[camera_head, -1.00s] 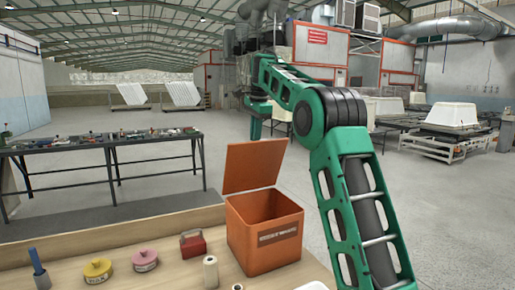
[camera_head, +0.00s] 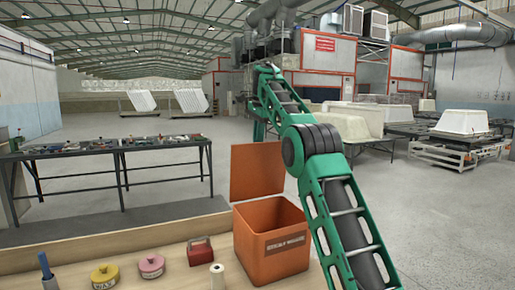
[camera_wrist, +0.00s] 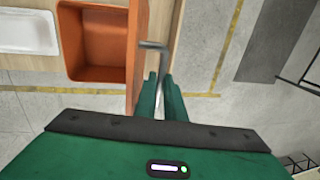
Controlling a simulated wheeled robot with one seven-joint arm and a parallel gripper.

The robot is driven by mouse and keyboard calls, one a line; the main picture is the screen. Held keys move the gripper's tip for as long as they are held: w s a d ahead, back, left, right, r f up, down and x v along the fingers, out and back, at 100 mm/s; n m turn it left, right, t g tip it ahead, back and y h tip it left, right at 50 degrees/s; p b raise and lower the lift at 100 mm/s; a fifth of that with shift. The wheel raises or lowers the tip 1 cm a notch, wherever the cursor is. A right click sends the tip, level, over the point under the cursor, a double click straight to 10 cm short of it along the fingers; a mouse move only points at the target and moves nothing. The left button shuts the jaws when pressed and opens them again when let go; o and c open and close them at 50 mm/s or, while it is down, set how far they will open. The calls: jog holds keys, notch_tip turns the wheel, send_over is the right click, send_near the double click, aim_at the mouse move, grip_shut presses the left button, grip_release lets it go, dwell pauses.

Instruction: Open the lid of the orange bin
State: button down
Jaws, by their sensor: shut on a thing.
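The orange bin (camera_head: 271,252) stands on the wooden bench with its lid (camera_head: 257,171) raised, roughly upright at the back edge. Its hollow inside shows in the wrist view (camera_wrist: 97,45), where the lid (camera_wrist: 137,50) appears nearly edge-on at the right of the opening. My gripper (camera_wrist: 160,78) is on the outer side of the lid, its fingers shut on a grey bent rod (camera_wrist: 158,58). The rod's short end points left at the lid; whether it touches is hard to tell. In the head view the lid and my arm hide the gripper.
On the bench are a red block-like item (camera_head: 200,251), a pink tin (camera_head: 151,266), a yellow tin (camera_head: 105,276) and a white roll (camera_head: 217,277). A long tool table (camera_head: 110,150) stands behind at left. The floor between is clear.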

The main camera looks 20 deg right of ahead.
jog(key=shift+a+r, duration=0.1)
jog(key=shift+r, duration=0.3)
jog(key=c, duration=1.8)
grip_release()
jog(key=shift+s, duration=0.1)
jog(key=shift+c, duration=0.2)
jog(key=shift+f, duration=0.2)
jog(key=shift+s+r, duration=0.7)
jog(key=shift+r, duration=0.2)
